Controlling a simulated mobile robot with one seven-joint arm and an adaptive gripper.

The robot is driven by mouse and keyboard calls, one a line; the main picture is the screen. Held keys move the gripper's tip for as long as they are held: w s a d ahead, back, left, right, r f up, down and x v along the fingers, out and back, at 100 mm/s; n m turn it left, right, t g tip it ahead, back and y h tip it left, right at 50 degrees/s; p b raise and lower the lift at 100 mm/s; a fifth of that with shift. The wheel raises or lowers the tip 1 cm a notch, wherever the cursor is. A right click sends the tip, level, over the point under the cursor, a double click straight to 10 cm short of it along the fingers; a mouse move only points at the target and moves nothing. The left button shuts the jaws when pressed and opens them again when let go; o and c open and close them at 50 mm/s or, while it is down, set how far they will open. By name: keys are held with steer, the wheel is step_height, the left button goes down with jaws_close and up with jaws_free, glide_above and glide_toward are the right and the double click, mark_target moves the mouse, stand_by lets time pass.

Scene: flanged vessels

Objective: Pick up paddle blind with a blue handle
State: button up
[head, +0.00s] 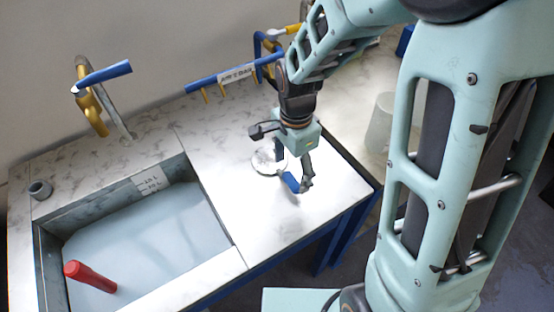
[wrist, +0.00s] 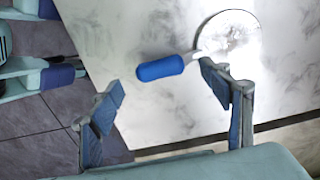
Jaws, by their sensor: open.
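The paddle blind is a round shiny metal disc (wrist: 230,38) with a short neck and a blue handle (wrist: 161,68). It lies on the pale marbled worktop, and in the head view the disc (head: 266,161) and blue handle (head: 291,182) show just below my gripper. My gripper (head: 294,184) points down over the handle. In the wrist view my gripper (wrist: 165,92) has its two fingers wide apart with nothing between them. The handle appears beyond the fingertips, and the right fingertip overlaps the picture near the neck. Whether a finger touches it I cannot tell.
A sunken basin (head: 150,235) at the left holds a red handle-like object (head: 90,276). A yellow tap with a blue lever (head: 103,75) and a blue rail (head: 205,84) stand behind. A translucent container (head: 381,124) stands right. The worktop's front edge (head: 310,238) is close.

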mark_target(292, 179)
step_height(292, 179, down, 5)
steer(key=shift+d+r, duration=0.1)
steer(key=shift+d, duration=0.05)
steer(key=shift+w, duration=0.1)
steer(key=c, duration=1.8)
